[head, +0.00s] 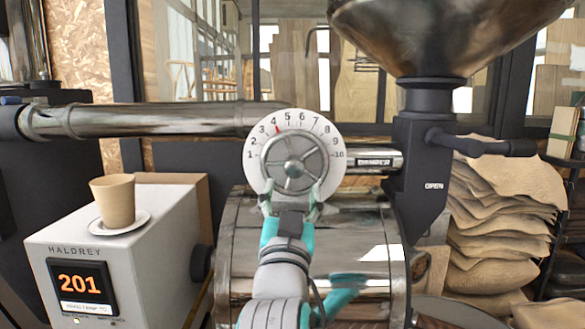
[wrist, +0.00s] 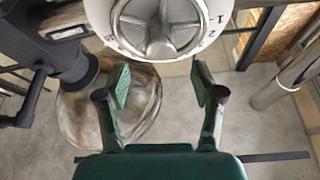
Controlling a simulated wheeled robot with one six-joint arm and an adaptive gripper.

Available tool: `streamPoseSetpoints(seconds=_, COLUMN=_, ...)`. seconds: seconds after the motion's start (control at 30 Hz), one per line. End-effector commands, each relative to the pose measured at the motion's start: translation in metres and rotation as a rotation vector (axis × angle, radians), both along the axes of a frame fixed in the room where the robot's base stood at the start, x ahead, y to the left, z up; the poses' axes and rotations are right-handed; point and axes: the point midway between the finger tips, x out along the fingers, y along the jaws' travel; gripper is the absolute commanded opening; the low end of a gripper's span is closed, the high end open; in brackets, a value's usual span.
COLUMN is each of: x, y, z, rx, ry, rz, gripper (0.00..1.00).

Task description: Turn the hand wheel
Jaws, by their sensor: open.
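The hand wheel (head: 298,163) is a grey metal spoked wheel at the middle of a white round dial (head: 254,183) numbered 1 to 10. A red mark on the dial shows near the 4. In the wrist view the wheel (wrist: 157,28) is at the top, partly cut off by the frame edge. My gripper (head: 291,196) is in front of the lower part of the dial in the head view. In the wrist view my gripper (wrist: 160,80) is open, its two green-padded fingers apart with nothing between them, just below the wheel. I cannot tell if a fingertip touches it.
A metal pipe (head: 150,120) runs in from the left behind the dial. A dark hopper column (head: 420,160) with a side handle (head: 490,147) stands at right. A box with a display (head: 130,240) carries a tan cup (head: 113,200). Stacked sacks (head: 500,220) lie at far right.

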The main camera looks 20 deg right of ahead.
Motion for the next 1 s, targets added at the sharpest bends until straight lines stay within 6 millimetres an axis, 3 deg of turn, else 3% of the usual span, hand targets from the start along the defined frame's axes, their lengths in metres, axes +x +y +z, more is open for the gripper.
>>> streamPoseSetpoints(seconds=0.2, x=0.035, y=-0.015, z=0.016, rx=0.000, ry=-0.001, rz=-0.003, gripper=0.67)
streamPoseSetpoints(seconds=0.4, x=0.057, y=-0.023, z=0.025, rx=-0.001, ry=-0.001, rz=-0.001, gripper=0.67)
streamPoseSetpoints(seconds=0.87, x=0.067, y=-0.027, z=0.029, rx=0.000, ry=0.000, rz=0.001, gripper=0.67)
streamPoseSetpoints(seconds=1.0, x=0.067, y=-0.027, z=0.029, rx=0.000, ry=0.000, rz=0.001, gripper=0.35)
